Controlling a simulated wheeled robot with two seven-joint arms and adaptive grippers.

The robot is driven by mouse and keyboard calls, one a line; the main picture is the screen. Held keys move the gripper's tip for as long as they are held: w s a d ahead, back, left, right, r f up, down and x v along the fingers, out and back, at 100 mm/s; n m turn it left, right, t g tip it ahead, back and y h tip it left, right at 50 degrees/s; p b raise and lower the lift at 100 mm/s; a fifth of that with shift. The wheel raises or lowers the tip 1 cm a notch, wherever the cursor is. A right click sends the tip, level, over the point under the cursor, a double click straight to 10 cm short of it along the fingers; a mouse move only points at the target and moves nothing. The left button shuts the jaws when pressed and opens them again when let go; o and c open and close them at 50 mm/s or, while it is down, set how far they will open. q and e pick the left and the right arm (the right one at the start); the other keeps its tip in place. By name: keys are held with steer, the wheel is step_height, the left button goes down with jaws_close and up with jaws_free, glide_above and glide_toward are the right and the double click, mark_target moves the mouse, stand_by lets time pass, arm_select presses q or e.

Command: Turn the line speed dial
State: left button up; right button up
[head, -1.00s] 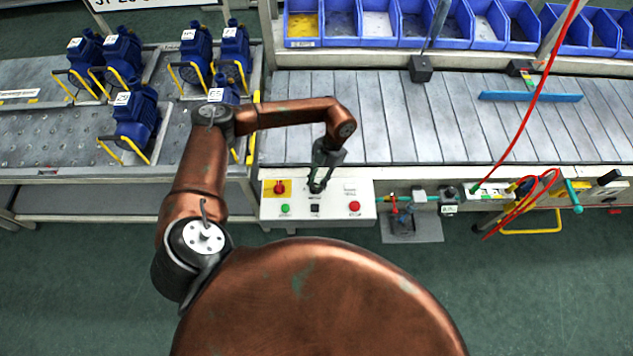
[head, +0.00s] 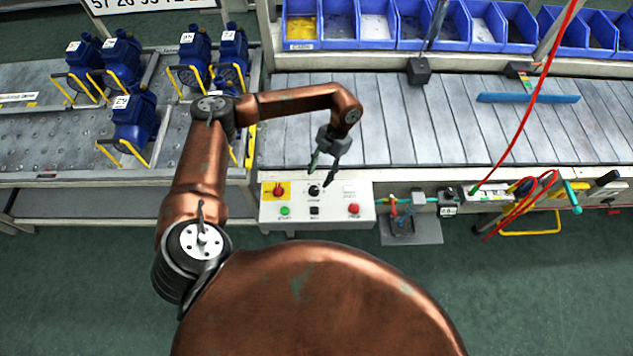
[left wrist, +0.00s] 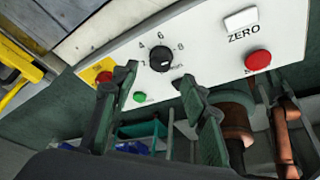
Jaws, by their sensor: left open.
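The line speed dial is a black round knob (head: 314,191) with a white pointer mark, on the white control panel (head: 333,209). In the left wrist view the dial (left wrist: 161,58) has numbers around it, and its white mark points roughly down toward the panel's lower edge. My left gripper (head: 321,176) is open and empty above the panel, just behind the dial in the head view. In the left wrist view its two fingers (left wrist: 151,85) are spread, with the dial beyond the gap between them and apart from both. My right gripper is not in view.
Around the dial sit a green button (head: 285,211), a red button (head: 354,209), a red switch on yellow (head: 277,190) and a white ZERO key (left wrist: 241,19). Blue pumps (head: 133,122) stand at left. A red hose (head: 530,100) hangs at right.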

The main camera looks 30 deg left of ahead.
arm_select(q)
steer(key=v, duration=0.6)
steer(key=shift+r, duration=0.2)
